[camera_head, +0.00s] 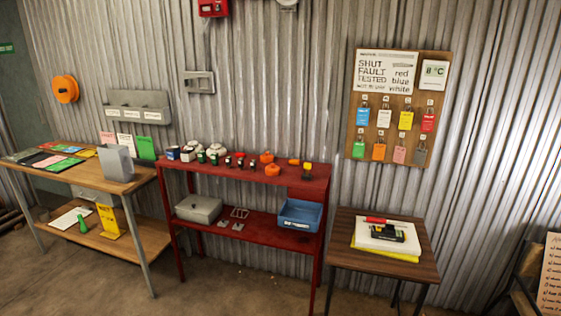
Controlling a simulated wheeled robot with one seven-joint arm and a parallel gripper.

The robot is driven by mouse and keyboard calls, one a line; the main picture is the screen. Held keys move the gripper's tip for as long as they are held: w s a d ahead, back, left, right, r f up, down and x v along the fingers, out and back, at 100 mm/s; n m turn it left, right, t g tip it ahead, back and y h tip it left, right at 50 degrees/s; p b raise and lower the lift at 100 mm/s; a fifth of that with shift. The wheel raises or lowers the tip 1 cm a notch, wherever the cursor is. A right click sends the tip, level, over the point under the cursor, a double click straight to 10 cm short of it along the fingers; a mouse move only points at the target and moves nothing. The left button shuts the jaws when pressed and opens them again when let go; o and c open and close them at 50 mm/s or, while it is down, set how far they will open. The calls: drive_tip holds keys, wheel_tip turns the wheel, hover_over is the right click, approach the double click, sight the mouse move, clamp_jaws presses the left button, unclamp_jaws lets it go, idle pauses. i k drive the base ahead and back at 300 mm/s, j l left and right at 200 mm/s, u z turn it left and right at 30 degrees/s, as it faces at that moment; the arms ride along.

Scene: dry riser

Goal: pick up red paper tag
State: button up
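A red tag (428,121) hangs at the right end of the top row on the wooden pegboard (440,70) on the wall. Blue, white and yellow tags hang to its left, and green, orange, pink and grey ones below. Flat coloured cards also lie on the left wooden table, among them a small reddish one (49,161). I cannot tell from here whether either is paper. My gripper is not in view.
A red shelf (260,182) holds small devices on top and a grey box (198,208) and blue bin (299,214) below. A side table (345,255) stands under the board. A grey upright holder (116,163) stands on the left table (93,180). Floor in front is clear.

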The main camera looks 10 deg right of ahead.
sight(428, 122)
drive_tip(key=i+l+z, duration=0.2)
drive_tip(key=i+z, duration=0.75)
drive_tip(key=i, duration=0.1)
